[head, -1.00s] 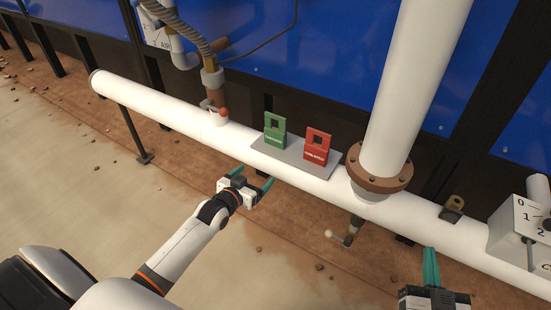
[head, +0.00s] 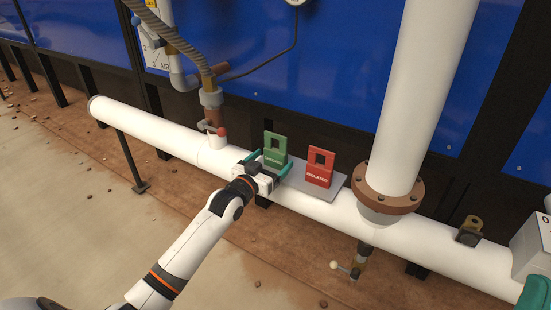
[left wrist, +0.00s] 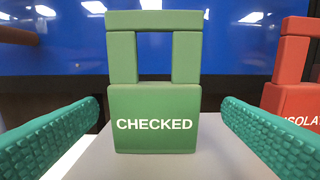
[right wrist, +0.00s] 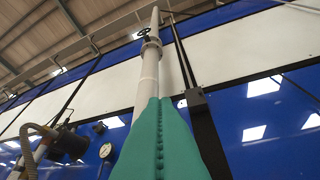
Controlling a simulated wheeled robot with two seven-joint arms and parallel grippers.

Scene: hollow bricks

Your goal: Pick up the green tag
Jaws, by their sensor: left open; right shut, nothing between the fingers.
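The green tag (head: 275,147) stands upright on a grey plate (head: 328,192) on top of the white pipe. It has a square hole in its upper part. In the left wrist view the green tag (left wrist: 153,125) reads "CHECKED" and sits centred between the fingers. My left gripper (head: 268,162) is open, with one teal finger toward each side of the tag; in the wrist view a gap shows on both sides. My right gripper (head: 535,293) is at the lower right edge of the head view, and its teal fingers are together in the right wrist view (right wrist: 160,140).
A red tag (head: 319,168) reading "ISOLATED" stands on the same plate, right of the green one. A thick white vertical pipe (head: 410,110) with a brown flange stands to the right. Blue panels are behind.

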